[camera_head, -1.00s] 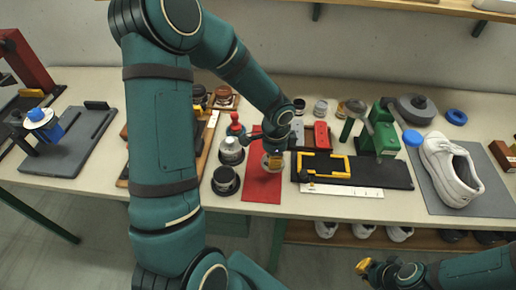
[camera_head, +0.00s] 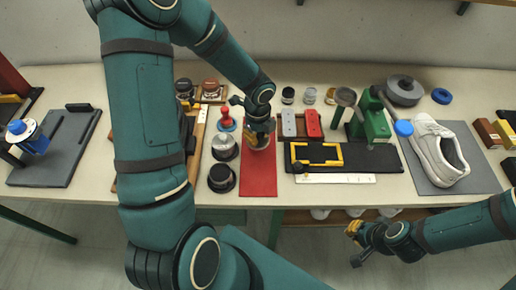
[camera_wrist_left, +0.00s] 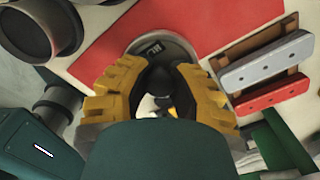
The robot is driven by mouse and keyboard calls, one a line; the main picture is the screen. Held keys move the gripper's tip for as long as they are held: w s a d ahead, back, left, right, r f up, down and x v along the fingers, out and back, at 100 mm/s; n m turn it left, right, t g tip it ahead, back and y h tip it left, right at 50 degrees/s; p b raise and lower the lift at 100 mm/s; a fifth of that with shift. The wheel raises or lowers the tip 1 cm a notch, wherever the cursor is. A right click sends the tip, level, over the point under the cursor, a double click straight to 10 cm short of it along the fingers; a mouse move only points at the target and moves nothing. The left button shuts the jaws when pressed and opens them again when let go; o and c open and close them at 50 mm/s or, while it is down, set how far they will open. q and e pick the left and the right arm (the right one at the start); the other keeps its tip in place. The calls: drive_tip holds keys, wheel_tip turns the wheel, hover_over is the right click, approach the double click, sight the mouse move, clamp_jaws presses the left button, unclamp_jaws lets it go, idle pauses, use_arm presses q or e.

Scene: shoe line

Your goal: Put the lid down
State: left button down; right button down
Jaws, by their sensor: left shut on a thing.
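My left gripper (camera_head: 260,128) is at the far part of the red mat (camera_head: 258,178), pointing down over a small round pot (camera_head: 259,146). In the left wrist view my left gripper's yellow fingers (camera_wrist_left: 160,88) are closed on a dark knob (camera_wrist_left: 159,78), which looks like the lid's. A grey round rim with a small label (camera_wrist_left: 156,47) shows just beyond the fingers, over the red mat. The fingers hide most of the lid, and I cannot tell whether it touches the pot. My right gripper (camera_head: 353,228) is off the table's front edge, with yellow tips; its opening is unclear.
A dark-lidded pot (camera_head: 222,178), a grey-lidded pot (camera_head: 225,147) and a red-knobbed piece (camera_head: 226,119) stand left of the mat. Right are grey and red blocks (camera_head: 313,124), a black board with yellow frame (camera_head: 370,160) and a white shoe (camera_head: 440,155). The mat's front is clear.

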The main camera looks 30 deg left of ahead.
sight(258, 152)
use_arm(q)
drive_tip(key=shift+f+b, duration=0.6)
drive_tip(key=shift+f, duration=2.7)
drive_tip(key=shift+f, duration=0.3)
drive_tip(key=c, duration=0.9)
unclamp_jaws()
drive_tip(key=shift+r, duration=0.1)
drive_tip(key=shift+r, duration=0.15)
wheel_tip(258, 152, up, 12)
drive_tip(key=p, duration=0.2)
drive_tip(key=shift+r+p, duration=0.1)
drive_tip(key=shift+p, duration=0.25)
